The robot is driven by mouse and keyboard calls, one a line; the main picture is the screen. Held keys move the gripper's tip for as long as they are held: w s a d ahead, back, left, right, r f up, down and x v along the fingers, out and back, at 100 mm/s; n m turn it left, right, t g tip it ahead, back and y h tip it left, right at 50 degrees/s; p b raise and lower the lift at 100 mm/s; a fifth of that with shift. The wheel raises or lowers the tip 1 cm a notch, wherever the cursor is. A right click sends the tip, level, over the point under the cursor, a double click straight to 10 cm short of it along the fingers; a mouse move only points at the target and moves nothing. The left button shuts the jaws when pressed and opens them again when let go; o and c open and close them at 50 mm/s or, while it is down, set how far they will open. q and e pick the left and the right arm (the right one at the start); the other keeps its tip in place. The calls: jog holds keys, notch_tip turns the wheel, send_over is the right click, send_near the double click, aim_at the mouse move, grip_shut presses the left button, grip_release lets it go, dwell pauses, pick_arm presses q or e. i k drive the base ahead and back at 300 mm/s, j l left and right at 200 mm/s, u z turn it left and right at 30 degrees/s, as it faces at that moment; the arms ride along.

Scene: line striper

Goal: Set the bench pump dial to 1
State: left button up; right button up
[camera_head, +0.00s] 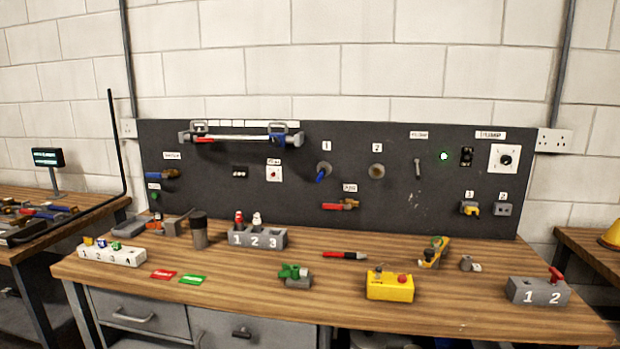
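A square white plate with a round black dial (506,160) is mounted at the upper right of the dark back panel. A small white label (490,134) sits above it, but its text is too small to read surely. The dial's pointer and scale marks are too small to tell its setting. A black switch (466,156) is just left of the plate, and a lit green lamp (444,155) is further left. Neither of my grippers is in view.
The wooden bench (340,270) stands before the panel (400,210). On its right side are a yellow box with a red button (390,288), a grey block marked 1 and 2 with a red lever (538,291), and a yellow-green tool (434,252). Sockets (553,139) are right of the panel.

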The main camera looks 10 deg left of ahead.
aim_at(505, 160)
jog(key=l, duration=0.55)
jog(key=i+l+z, duration=0.1)
jog(key=l, duration=0.95)
jog(key=i+l+z, duration=0.15)
jog(key=l, duration=0.95)
jog(key=i+l+z, duration=0.1)
jog(key=l, duration=0.4)
jog(key=i, duration=0.05)
